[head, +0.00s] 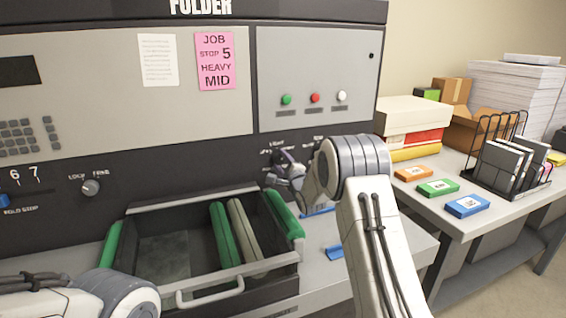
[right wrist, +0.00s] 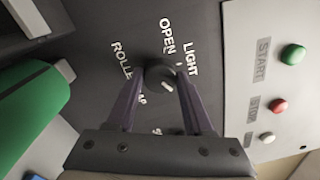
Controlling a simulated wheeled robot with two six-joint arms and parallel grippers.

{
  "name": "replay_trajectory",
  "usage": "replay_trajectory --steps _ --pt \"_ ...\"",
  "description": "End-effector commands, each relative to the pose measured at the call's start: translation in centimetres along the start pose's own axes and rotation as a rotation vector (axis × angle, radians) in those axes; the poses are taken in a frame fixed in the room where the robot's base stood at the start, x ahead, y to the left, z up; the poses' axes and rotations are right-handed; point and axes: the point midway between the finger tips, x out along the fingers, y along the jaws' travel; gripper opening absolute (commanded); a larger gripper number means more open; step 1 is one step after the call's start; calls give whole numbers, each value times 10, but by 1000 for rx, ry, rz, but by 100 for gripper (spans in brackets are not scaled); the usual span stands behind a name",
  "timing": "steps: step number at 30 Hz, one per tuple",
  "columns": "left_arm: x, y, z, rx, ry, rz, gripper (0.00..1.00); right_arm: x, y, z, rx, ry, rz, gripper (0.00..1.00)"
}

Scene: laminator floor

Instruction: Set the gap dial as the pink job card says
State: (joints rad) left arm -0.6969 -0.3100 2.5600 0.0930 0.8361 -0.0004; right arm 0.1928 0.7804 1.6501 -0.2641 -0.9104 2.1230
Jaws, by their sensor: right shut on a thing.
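The pink job card (head: 215,61) on the upper panel reads JOB, STOP 5, HEAVY, MID. The gap dial (right wrist: 160,75) is a dark round knob on the dark lower panel, with a pale pointer mark on its face. My right gripper (head: 283,160) reaches the panel there and hides most of the dial in the head view. In the right wrist view its two fingers (right wrist: 157,92) are shut on the knob from both sides. OPEN and LIGHT show beside the knob; other lettering is partly hidden by the fingers. My left arm shows at bottom left, its gripper out of view.
Green, red and white buttons (head: 315,98) sit above the right gripper. An open tray (head: 190,284) with green dividers juts out below. A side table (head: 430,208) holds coloured boxes.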

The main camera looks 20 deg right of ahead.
Motion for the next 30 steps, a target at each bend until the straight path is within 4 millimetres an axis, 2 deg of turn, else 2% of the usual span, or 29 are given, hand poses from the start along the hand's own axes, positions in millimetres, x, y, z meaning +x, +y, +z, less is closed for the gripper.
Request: replay_trajectory --steps 2,3,5,6,14,19,23,30 --pt "0 0 0 0 0 0 60 -1 1 -2 4 5 3 0" --pt "0 0 0 0 0 0 60 -1 1 -2 4 5 3 55" --pt "0 0 0 0 0 0 60 -1 2 -2 3 5 3 78" --pt "0 0 0 0 0 0 60 -1 1 -2 3 4 3 82" --pt "0 0 0 0 0 0 60 0 1 0 1 1 1 82" --pt "3 0 0 0 0 0 60 -9 1 0 0 1 1 82" --pt "9 -1 0 0 0 0 60 -28 2 -1 1 2 2 82" --pt "19 -1 1 0 0 0 60 -73 2 -1 0 2 1 82"
